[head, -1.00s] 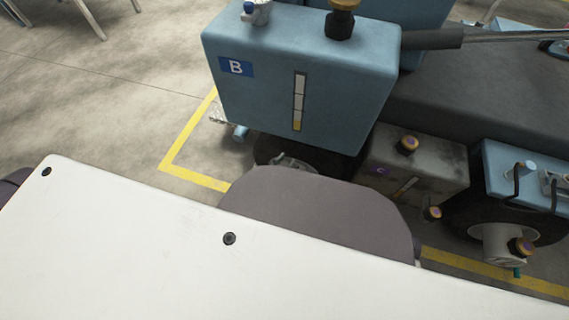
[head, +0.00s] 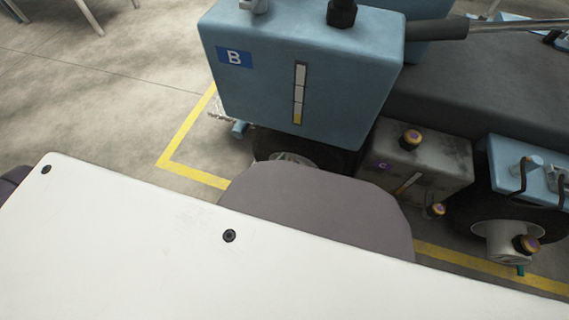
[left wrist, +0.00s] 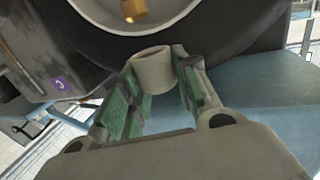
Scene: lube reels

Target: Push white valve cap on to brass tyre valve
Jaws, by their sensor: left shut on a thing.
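In the left wrist view, a white, open-ended round cap (left wrist: 152,70) is held between the green-padded fingers of my left gripper (left wrist: 160,78). The brass tyre valve (left wrist: 133,10) shows at the top of that view against a pale wheel hub (left wrist: 105,12). The cap is below the valve in the picture, with a visible gap between them. My right gripper is in neither view.
A blue tank marked B (head: 300,85) stands above a dark tyre (head: 335,162). A grey tank (head: 425,165) with a brass-topped cap is to its right, near another wheel (head: 495,240). Yellow floor lines (head: 190,170) and open floor lie left.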

